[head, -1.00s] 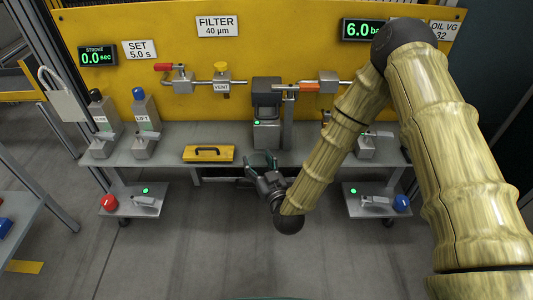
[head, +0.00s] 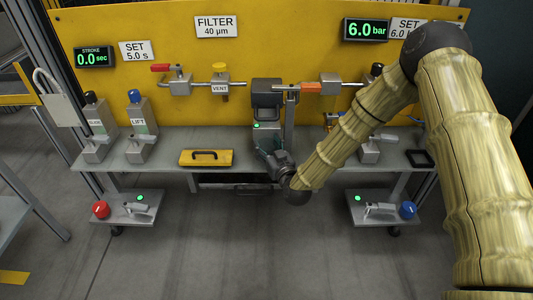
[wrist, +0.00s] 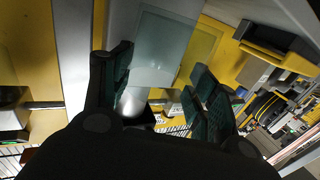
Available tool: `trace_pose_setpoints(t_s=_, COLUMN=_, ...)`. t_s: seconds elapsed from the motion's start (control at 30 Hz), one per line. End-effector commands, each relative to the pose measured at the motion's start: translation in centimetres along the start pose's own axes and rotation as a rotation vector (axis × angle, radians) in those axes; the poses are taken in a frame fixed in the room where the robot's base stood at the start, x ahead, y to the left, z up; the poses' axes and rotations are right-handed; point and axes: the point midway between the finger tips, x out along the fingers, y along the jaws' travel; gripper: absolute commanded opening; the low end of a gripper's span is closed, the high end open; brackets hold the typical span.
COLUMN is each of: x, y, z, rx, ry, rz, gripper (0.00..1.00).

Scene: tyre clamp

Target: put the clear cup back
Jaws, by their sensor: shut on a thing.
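A pale, see-through cup (wrist: 165,45) fills the space between my gripper's dark green finger pads in the wrist view. My gripper (wrist: 162,68) is shut on it. In the head view my gripper (head: 270,155) is at the bench's front edge, just below the grey filter unit (head: 266,98) with its green light. The cup cannot be made out in the head view. Whether the cup touches the unit cannot be told.
A yellow case with a black handle (head: 206,157) lies on the bench left of my gripper. Two valve blocks (head: 141,115) stand farther left. An orange-handled lever (head: 306,88) is right of the unit. A black square frame (head: 420,159) lies at the bench's right end.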

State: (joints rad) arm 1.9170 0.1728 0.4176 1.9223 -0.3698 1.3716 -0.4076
Motion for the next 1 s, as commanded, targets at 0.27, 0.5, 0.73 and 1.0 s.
trace_pose_setpoints(t_s=0.27, x=0.0, y=0.0, z=2.4, rx=0.000, ry=0.000, rz=0.000, gripper=0.31)
trace_pose_setpoints(t_s=0.5, x=0.0, y=0.0, z=2.3, rx=0.000, ry=0.000, rz=0.000, gripper=0.31)
trace_pose_setpoints(t_s=0.73, x=0.0, y=0.0, z=2.6, rx=0.000, ry=0.000, rz=0.000, gripper=0.75)
trace_pose_setpoints(t_s=1.0, x=0.0, y=0.0, z=2.6, rx=0.000, ry=0.000, rz=0.000, gripper=0.81)
